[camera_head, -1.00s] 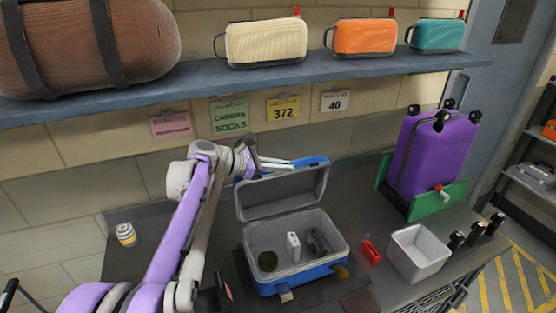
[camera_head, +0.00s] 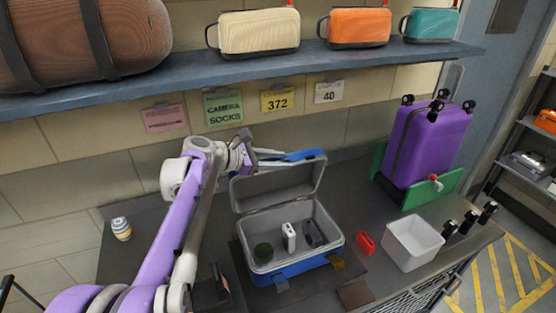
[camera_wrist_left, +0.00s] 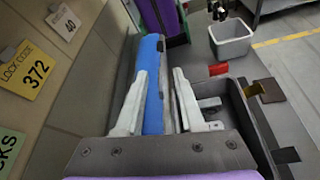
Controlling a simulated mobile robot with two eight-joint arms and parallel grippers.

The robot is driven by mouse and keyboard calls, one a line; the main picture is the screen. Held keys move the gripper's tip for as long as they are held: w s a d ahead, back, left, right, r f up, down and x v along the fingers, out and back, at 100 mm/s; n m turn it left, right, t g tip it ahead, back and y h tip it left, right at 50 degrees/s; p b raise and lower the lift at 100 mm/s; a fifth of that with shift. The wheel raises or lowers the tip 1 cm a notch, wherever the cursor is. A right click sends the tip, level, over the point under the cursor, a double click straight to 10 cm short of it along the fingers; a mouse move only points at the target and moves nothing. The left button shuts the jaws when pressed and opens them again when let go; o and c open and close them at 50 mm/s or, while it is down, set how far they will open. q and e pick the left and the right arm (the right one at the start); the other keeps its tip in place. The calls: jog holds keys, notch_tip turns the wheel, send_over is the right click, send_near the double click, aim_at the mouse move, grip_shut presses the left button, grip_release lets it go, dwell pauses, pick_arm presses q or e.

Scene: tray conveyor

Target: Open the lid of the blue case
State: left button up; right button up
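The blue case (camera_head: 302,266) stands on the dark table with its lid (camera_head: 272,194) raised and leaning back toward the wall. Its grey inside shows, holding a dark green round item (camera_head: 263,252), a white item (camera_head: 289,236) and a dark item (camera_head: 313,234). My left gripper (camera_head: 285,157) is at the lid's upper edge. In the left wrist view, its two fingers (camera_wrist_left: 159,90) are spread on either side of the blue lid (camera_wrist_left: 153,85), with a gap beside it. My right gripper is not in view.
Right of the case are a red item (camera_head: 365,243), a light grey bin (camera_head: 413,243) and a purple suitcase (camera_head: 436,145) by a green panel. A striped can (camera_head: 121,228) stands left.

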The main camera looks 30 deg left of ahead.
pick_arm(q)
jog(key=v, duration=1.1)
jog(key=shift+f, duration=0.1)
